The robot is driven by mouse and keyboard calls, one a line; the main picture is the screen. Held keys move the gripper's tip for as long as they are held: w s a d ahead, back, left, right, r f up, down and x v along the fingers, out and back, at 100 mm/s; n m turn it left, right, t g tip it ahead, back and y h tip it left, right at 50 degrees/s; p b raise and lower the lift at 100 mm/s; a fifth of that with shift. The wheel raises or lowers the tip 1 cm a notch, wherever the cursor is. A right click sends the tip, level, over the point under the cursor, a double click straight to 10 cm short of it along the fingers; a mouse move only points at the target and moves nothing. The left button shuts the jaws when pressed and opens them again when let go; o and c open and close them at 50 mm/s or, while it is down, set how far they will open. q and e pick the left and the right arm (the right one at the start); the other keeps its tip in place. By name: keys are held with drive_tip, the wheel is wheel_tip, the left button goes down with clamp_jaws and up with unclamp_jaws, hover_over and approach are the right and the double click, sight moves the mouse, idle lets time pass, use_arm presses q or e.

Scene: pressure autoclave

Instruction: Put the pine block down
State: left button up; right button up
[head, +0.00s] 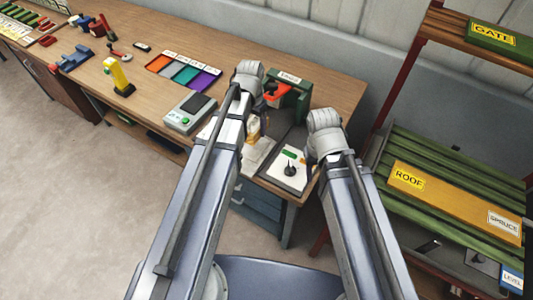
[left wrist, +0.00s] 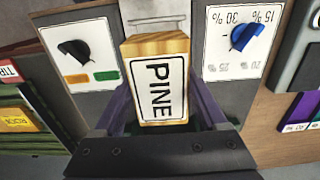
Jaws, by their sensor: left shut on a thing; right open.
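The pine block (left wrist: 157,75) is light wood with a white label reading PINE. It sits between the purple fingers of my left gripper (left wrist: 160,100), which is shut on it. In the head view the block (head: 253,131) shows as a small pale piece beside my left arm, above the right end of the bench. I cannot tell whether its underside touches anything. My right gripper (head: 309,160) is open near the bench's right end; its fingers are mostly hidden by my arm.
A white panel with a black knob (left wrist: 75,52) lies left of the block, and one with a blue knob (left wrist: 245,37) right of it. A green machine (head: 290,98) stands behind. A scale (head: 190,112) and a colored tray (head: 184,70) are left on the bench. A shelf (head: 450,185) stands right.

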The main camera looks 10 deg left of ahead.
sight(253, 123)
use_arm(q)
wheel_tip(253, 123, up, 3)
drive_tip(key=p, duration=0.2)
drive_tip(key=shift+p, duration=0.35)
drive_tip(key=shift+s+f+b, duration=0.1)
drive_tip(key=shift+f+b, duration=0.45)
wheel_tip(253, 123, down, 6)
drive_tip(key=b, duration=0.5)
drive_tip(key=shift+r, duration=0.2)
drive_tip(key=shift+b, duration=0.35)
wheel_tip(253, 123, down, 4)
drive_tip(key=b, duration=0.3)
drive_tip(key=shift+r, duration=0.15)
drive_tip(key=shift+b, duration=0.3)
drive_tip(key=o, duration=1.5)
